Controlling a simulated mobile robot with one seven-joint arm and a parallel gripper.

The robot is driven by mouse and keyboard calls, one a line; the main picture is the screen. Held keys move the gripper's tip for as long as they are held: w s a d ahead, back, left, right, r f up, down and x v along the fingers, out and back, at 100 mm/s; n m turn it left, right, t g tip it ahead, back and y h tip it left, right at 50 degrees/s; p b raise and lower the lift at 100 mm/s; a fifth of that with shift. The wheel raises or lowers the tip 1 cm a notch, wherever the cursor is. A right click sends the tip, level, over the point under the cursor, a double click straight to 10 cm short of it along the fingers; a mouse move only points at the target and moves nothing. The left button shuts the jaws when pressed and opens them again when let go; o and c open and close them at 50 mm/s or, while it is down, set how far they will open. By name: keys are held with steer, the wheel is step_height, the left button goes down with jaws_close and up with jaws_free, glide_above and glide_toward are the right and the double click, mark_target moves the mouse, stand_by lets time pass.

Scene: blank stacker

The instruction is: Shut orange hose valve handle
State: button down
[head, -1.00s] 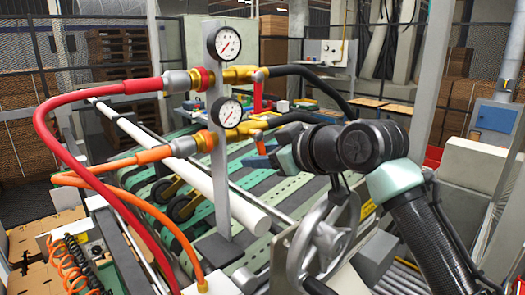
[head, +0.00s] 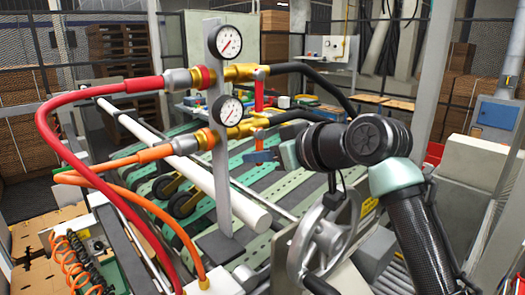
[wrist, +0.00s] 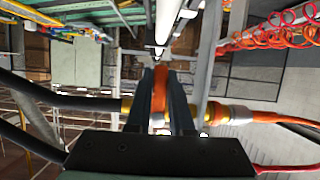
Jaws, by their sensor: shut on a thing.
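The orange valve handle (head: 259,137) sits on the brass valve (head: 244,130) of the lower line, where the orange hose (head: 125,157) meets a black hose. In the head view the handle hangs roughly straight down from the valve. My gripper (head: 262,157), with blue fingers, is at its lower end. In the wrist view the orange handle (wrist: 160,92) lies between the two fingers of my gripper (wrist: 160,105), which are shut on it. The valve body behind is partly hidden by the fingers.
A red handle (head: 259,95) on the upper line stands just above my gripper. A grey post with two gauges (head: 229,111) is close on the left. A handwheel (head: 325,240) stands in front, under my arm. Green slatted conveyor (head: 200,210) lies below.

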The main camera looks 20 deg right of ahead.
stand_by(0.3)
steer(key=c, duration=0.8)
jaws_free()
steer(key=b+v, duration=0.7)
steer(key=v, duration=0.6)
